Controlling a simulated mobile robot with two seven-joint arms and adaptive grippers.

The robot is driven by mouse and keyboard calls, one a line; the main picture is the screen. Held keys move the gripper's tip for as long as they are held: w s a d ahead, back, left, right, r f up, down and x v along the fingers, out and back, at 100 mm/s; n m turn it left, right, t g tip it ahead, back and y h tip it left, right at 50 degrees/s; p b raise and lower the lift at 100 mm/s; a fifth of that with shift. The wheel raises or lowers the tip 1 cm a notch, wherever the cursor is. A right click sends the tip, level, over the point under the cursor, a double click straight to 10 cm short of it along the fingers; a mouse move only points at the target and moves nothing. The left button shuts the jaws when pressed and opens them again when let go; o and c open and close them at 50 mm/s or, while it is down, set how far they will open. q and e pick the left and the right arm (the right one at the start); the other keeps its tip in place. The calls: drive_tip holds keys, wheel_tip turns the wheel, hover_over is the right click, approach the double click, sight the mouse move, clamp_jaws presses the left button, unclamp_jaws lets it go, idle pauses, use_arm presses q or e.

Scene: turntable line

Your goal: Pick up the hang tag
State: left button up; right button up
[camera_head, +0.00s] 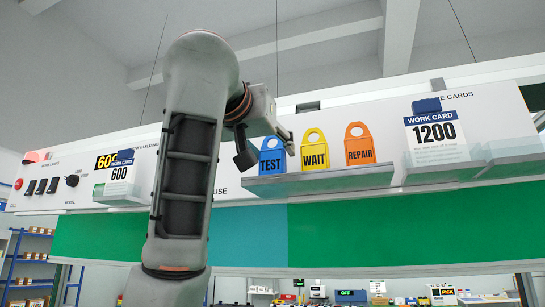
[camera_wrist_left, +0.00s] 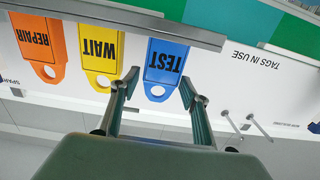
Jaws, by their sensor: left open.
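In the left wrist view, which is upside down, the open fingers (camera_wrist_left: 158,84) point at the ring end of the TEST tag (camera_wrist_left: 166,62). One finger shows on each side of the ring, with nothing held. The WAIT tag (camera_wrist_left: 100,50) is close beside one finger. My right gripper is not in view.
Work cards 600 (camera_head: 119,178) and 1200 (camera_head: 436,135) stand in holders either side. Switches (camera_head: 42,186) are at the panel's left. Pegs (camera_wrist_left: 260,127) stick out beside the TEST tag in the left wrist view. A green and teal board (camera_head: 400,230) is below.

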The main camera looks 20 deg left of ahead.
use_arm(q)
drive_tip(key=shift+w+a, duration=0.1)
drive_tip(key=shift+w, duration=0.85)
drive_tip(key=shift+c, duration=0.4)
drive_tip(key=c, duration=0.8)
drive_tip(key=shift+r, duration=0.1)
